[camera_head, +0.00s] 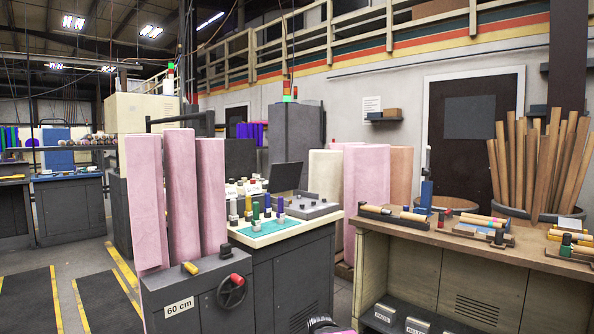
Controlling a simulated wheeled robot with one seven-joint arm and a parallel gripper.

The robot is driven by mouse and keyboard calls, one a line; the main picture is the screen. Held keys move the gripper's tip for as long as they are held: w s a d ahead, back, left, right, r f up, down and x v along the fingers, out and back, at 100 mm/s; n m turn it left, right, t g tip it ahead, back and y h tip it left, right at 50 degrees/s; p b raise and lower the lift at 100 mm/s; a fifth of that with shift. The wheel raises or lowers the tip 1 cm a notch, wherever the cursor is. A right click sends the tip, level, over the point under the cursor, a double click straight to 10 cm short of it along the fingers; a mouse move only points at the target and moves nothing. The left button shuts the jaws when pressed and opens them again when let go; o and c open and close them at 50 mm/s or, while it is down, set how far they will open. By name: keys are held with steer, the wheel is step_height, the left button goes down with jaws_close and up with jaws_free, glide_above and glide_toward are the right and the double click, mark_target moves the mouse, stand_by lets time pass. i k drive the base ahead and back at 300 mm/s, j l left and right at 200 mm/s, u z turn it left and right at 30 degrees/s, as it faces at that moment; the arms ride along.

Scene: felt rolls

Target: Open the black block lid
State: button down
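A flat black panel (286,177) stands raised and slightly tilted at the back of the middle table. It looks like an opened lid, joined to or just behind a shallow grey case (302,207) with small knobs or blocks in it. I cannot tell the hinge from here. Dark blocks with white labels (383,313) sit low in the right bench, cut off by the bottom edge; I cannot tell whether they have lids. My gripper is not in view. A dark rounded part at the bottom edge may belong to my arm, but I cannot tell.
Small coloured spools stand on a teal mat (265,228) beside the case. Tall pink felt rolls (180,195) stand at the left, above a grey machine with a handwheel (231,291). A wooden bench (440,260) with rollers blocks the right. Open floor shows at the left.

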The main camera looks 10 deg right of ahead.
mark_target(283, 177)
steer(key=i+l, duration=0.2)
steer(key=l, duration=0.15)
steer(key=i+l, duration=0.15)
steer(key=l, duration=0.2)
steer(key=i+l, duration=0.2)
steer(key=l+u, duration=0.05)
steer(key=l, duration=0.05)
